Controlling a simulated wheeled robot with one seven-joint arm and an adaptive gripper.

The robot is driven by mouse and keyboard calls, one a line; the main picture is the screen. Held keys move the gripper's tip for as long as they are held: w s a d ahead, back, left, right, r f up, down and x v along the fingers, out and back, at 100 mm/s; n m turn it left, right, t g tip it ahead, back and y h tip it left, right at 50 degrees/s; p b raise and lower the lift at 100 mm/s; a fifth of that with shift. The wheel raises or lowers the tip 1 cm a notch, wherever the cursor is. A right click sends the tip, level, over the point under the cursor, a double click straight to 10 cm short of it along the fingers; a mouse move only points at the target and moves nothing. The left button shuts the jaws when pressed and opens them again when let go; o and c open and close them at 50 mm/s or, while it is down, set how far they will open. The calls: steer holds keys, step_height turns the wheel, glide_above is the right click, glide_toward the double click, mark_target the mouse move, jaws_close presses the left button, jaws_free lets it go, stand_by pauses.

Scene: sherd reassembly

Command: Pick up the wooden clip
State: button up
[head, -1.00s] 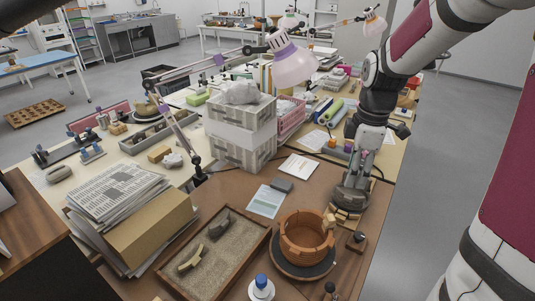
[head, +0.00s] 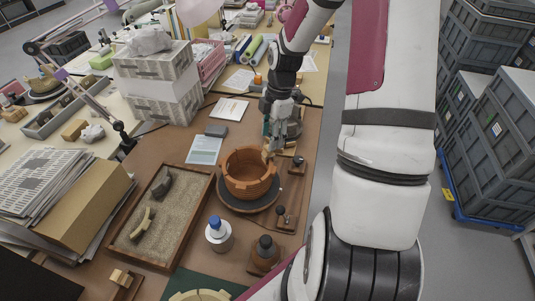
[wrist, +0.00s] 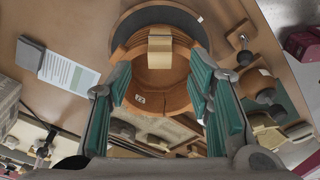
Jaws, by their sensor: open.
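The wooden clip (wrist: 160,47) is a pale tan block on the rim of the brown, partly rebuilt pot (wrist: 150,75), in the wrist view. In the head view the clip (head: 268,152) shows small at the rim of the pot (head: 247,180), on the side near my gripper (head: 280,143). My gripper (wrist: 160,85) is open in the wrist view, with green-padded fingers on either side of the clip's line. The clip appears beyond the fingertips, with no visible contact. The gripper partly hides the far side of the pot in the head view.
The pot stands on a dark round turntable (head: 248,206). A sand tray (head: 132,258) with sherds lies left of it. Stacked crates (head: 155,88) stand behind left.

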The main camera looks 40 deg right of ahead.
mark_target(268, 154)
steer(key=shift+a+f, duration=0.25)
steer(key=shift+f, duration=1.1)
steer(key=shift+a+f, duration=0.2)
steer(key=shift+f, duration=1.15)
steer(key=shift+w, duration=0.1)
steer(key=c, duration=0.8)
